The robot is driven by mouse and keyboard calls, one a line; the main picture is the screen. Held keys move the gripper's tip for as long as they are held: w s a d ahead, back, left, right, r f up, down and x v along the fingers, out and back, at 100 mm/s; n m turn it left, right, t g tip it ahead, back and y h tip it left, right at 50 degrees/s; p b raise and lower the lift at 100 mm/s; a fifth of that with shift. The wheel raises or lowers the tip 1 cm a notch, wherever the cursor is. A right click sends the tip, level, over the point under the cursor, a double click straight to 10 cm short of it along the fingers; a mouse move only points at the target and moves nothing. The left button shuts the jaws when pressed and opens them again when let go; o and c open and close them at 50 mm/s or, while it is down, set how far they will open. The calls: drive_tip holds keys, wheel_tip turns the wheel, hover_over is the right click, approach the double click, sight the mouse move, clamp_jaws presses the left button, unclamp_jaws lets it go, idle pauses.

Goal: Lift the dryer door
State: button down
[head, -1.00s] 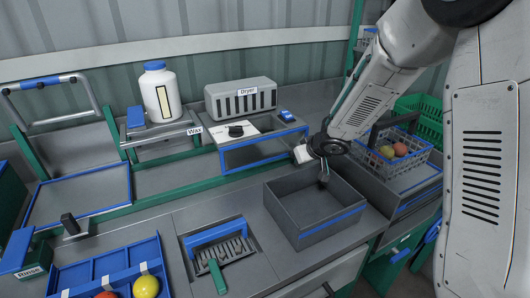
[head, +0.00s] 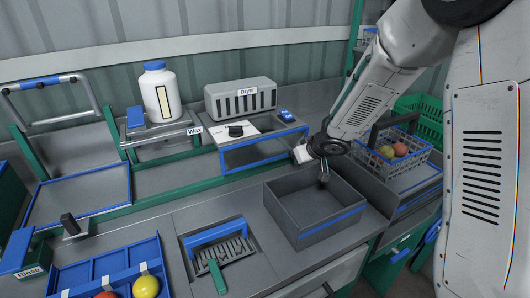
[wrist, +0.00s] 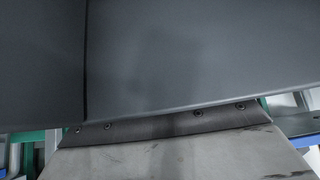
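The dryer (head: 240,98) is a grey slotted box labelled "Dryer" on the back ledge in the head view. Below its front is a blue-edged, see-through panel (head: 262,154), apparently its door, which looks lowered. My gripper (head: 324,178) points down over the grey bin, to the right of the panel and apart from it. The gripper is small and dark there, and I cannot make out whether its fingers are apart. The wrist view is filled by plain dark grey surfaces and a lighter plate with screw heads; no door is recognisable in it.
An open grey bin (head: 322,228) with a blue strip stands under my gripper. A wire basket (head: 408,172) with fruit is to the right. A white bottle (head: 161,94) stands by the Wax station. A blue tray (head: 105,268) with fruit and a brush (head: 217,268) lie at front left.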

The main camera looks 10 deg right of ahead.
drive_tip(key=shift+w+r, duration=0.3)
drive_tip(key=shift+r, duration=0.25)
drive_tip(key=shift+s+d+r, duration=0.1)
drive_tip(key=shift+s+d, duration=0.15)
drive_tip(key=shift+s, duration=0.35)
drive_tip(key=shift+s+d, duration=0.2)
drive_tip(key=shift+s, duration=0.4)
drive_tip(key=shift+s+d+r, duration=0.15)
drive_tip(key=shift+s+r, duration=0.05)
drive_tip(key=shift+s, duration=0.3)
drive_tip(key=shift+s+d+r, duration=0.15)
drive_tip(key=shift+s+r, duration=0.1)
drive_tip(key=shift+s, duration=0.3)
drive_tip(key=shift+s+d+r, duration=0.15)
drive_tip(key=shift+s+r, duration=0.05)
drive_tip(key=shift+s, duration=0.3)
drive_tip(key=shift+r, duration=0.1)
drive_tip(key=v, duration=0.3)
drive_tip(key=shift+s+r, duration=0.1)
drive_tip(key=shift+s+d+r, duration=0.1)
drive_tip(key=shift+s+r, duration=0.1)
drive_tip(key=shift+r, duration=0.65)
drive_tip(key=shift+s+d+r, duration=0.1)
drive_tip(key=shift+s+r, duration=0.1)
drive_tip(key=shift+r, duration=0.65)
drive_tip(key=shift+r, duration=0.1)
